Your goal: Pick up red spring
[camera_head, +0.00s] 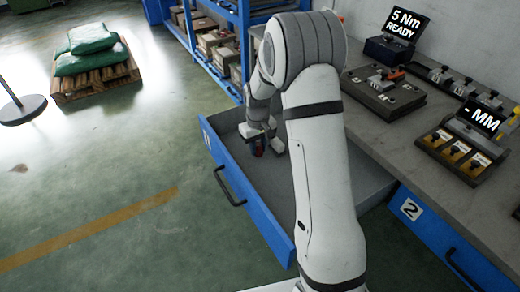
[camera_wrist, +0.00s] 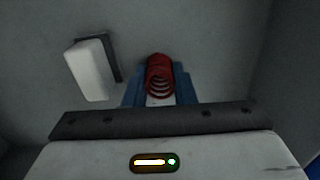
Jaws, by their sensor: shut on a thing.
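The red spring (camera_wrist: 159,78) shows in the wrist view, upright between the blue fingers of my gripper (camera_wrist: 160,95). My gripper is shut on it. I cannot tell whether the spring touches the drawer floor. My arm hides part of the drawer.
A pale block with a dark edge (camera_wrist: 92,70) lies left of the spring in the wrist view. The workbench (camera_head: 405,135) with fixtures and displays stands right of the drawer. A blue shelf (camera_head: 240,40) with boxes stands behind. The drawer's front wall is near my gripper.

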